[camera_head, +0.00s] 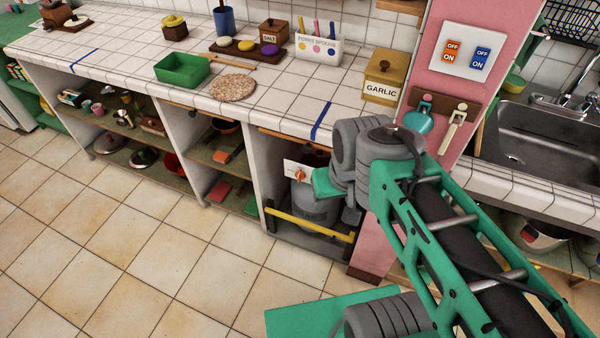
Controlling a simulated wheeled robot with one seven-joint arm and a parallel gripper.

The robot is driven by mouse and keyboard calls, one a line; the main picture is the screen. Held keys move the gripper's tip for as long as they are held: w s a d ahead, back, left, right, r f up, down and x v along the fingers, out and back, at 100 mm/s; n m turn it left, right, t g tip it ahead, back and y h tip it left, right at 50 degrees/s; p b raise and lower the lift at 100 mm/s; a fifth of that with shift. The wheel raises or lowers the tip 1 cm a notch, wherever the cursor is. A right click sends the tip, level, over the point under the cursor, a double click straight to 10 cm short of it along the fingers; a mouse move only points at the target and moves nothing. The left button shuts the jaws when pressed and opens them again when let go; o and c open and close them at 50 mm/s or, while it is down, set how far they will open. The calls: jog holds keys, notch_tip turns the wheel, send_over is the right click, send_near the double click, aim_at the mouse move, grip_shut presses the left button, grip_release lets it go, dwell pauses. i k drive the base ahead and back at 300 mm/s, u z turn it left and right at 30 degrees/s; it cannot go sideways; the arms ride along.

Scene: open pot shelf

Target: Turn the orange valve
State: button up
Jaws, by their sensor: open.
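The orange valve (299,174) is a small knob on a white plate (290,168) inside the open lower compartment below the counter. A grey gas cylinder (312,203) stands behind and below it. My gripper (332,190) is just right of the valve at about its height in the picture, with a green part pointing left towards it. It is open and holds nothing that I can see. A gap shows between the green part and the valve. My own wrist and arm hide most of the gripper and the compartment's right side.
A yellow bar (307,223) crosses the compartment's front below the valve. A pink pillar (375,235) stands to the right. The tiled counter (290,120) overhangs above. Shelves with dishes (130,125) lie to the left. The tiled floor (130,245) in front is clear.

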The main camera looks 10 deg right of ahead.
aim_at(300, 175)
jog(key=u, duration=0.45)
jog(key=k, duration=0.6)
jog(key=u, duration=1.35)
jog(key=i, duration=1.05)
jog(key=z, duration=0.2)
